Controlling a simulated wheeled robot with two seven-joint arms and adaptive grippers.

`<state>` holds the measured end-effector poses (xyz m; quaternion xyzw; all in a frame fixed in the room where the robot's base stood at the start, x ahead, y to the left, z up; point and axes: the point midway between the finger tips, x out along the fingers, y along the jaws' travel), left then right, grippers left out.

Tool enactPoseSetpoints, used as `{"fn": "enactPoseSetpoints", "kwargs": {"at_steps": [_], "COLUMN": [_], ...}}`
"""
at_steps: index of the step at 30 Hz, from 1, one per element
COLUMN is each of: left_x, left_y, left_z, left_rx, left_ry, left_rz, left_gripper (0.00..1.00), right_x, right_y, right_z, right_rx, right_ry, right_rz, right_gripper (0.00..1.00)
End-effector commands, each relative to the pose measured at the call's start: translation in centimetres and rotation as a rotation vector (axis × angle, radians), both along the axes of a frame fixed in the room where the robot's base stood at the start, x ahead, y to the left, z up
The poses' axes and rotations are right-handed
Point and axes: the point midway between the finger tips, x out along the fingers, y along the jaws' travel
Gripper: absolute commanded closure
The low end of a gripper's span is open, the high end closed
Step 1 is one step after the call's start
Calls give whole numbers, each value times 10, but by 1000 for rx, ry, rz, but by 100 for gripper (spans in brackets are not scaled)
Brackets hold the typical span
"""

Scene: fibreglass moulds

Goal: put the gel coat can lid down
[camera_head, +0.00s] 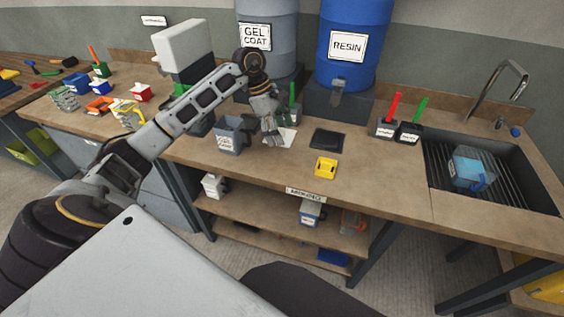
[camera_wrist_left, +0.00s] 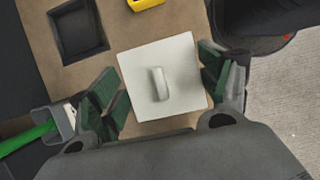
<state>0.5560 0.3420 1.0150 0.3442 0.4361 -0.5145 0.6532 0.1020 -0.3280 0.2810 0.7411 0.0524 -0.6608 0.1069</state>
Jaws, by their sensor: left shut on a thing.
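The white square lid (camera_head: 284,139) is over the bench beside the grey can labelled gel coat (camera_head: 229,140). In the left wrist view the lid (camera_wrist_left: 148,97) shows flat, with a small raised handle in its middle. My right gripper is in neither view.
A dark square tray (camera_head: 327,138) and a yellow item (camera_head: 326,168) lie right of the lid. A grey pot with a green-handled tool (camera_wrist_left: 35,135) is close by. The gel coat drum (camera_head: 270,15) and blue resin drum (camera_head: 352,20) stand behind.

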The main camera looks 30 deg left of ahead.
Motion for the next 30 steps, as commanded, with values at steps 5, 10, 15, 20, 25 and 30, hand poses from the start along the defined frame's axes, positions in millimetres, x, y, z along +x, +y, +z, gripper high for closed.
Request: {"fn": "enactPoseSetpoints", "kwargs": {"at_steps": [5, 10, 15, 20, 25, 30], "left_x": [0, 0, -1, 0, 0, 0], "left_y": [0, -1, -1, 0, 0, 0], "left_z": [-2, -13, -33, -52, -62, -63], "left_rx": [0, -2, -2, -2, -1, 0], "left_ry": [1, 3, 4, 2, 0, -1], "left_rz": [0, 0, 0, 1, 0, 0], "left_gripper": [45, 45, 45, 45, 45, 45], "right_x": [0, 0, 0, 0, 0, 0], "right_y": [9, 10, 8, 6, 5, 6], "right_z": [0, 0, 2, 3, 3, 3], "right_rx": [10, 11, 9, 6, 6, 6], "right_ry": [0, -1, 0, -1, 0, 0], "right_rz": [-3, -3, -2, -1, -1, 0], "right_gripper": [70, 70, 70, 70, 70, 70]}}
